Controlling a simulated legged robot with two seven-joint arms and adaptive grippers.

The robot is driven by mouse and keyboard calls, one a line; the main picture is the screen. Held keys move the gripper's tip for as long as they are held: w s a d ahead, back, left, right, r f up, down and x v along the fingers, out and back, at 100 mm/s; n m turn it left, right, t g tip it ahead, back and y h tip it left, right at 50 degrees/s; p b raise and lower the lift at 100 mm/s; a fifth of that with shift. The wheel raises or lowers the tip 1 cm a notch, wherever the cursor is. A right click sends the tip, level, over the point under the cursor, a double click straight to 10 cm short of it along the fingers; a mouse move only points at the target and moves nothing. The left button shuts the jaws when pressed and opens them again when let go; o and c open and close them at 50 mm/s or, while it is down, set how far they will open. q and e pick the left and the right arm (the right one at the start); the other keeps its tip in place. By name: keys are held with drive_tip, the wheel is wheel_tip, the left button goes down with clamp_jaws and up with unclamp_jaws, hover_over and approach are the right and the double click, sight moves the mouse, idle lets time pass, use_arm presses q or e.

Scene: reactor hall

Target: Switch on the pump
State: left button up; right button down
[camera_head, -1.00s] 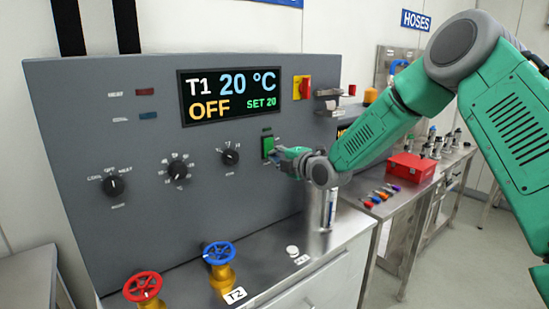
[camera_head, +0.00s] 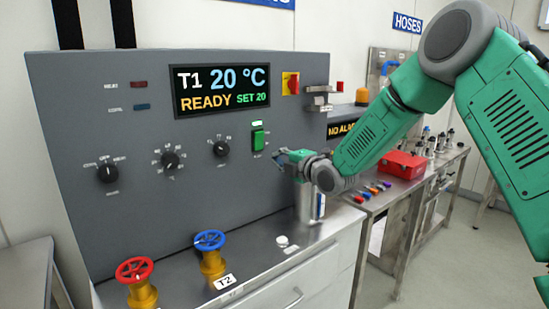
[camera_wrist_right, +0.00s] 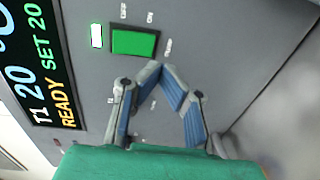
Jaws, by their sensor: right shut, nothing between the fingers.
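The grey control panel (camera_head: 90,225) carries a display (camera_head: 219,90) that reads T1 20 °C, READY, SET 20. The green pump switch (camera_head: 258,139) is on the panel's right part, with a lit pale green lamp (camera_head: 257,123) just above it. In the right wrist view the green switch (camera_wrist_right: 134,42) and the bright lamp (camera_wrist_right: 96,36) show clearly. My right gripper (camera_head: 277,154) is shut and empty, just right of and below the switch, apart from it. Its fingertips (camera_wrist_right: 157,68) also show in the right wrist view. My left gripper is not in view.
Red (camera_head: 135,270) and blue (camera_head: 209,241) valve wheels stand at the panel's foot. Black knobs (camera_head: 170,160) are left of the switch. A red-yellow switch (camera_head: 290,83) and metal brackets (camera_head: 320,98) are at the upper right. A red box (camera_head: 404,165) stands on the right bench.

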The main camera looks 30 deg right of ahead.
drive_tip(key=s+f+b, duration=0.1)
drive_tip(key=s, duration=0.6)
drive_tip(key=shift+d, duration=0.25)
drive_tip(key=shift+f, duration=0.1)
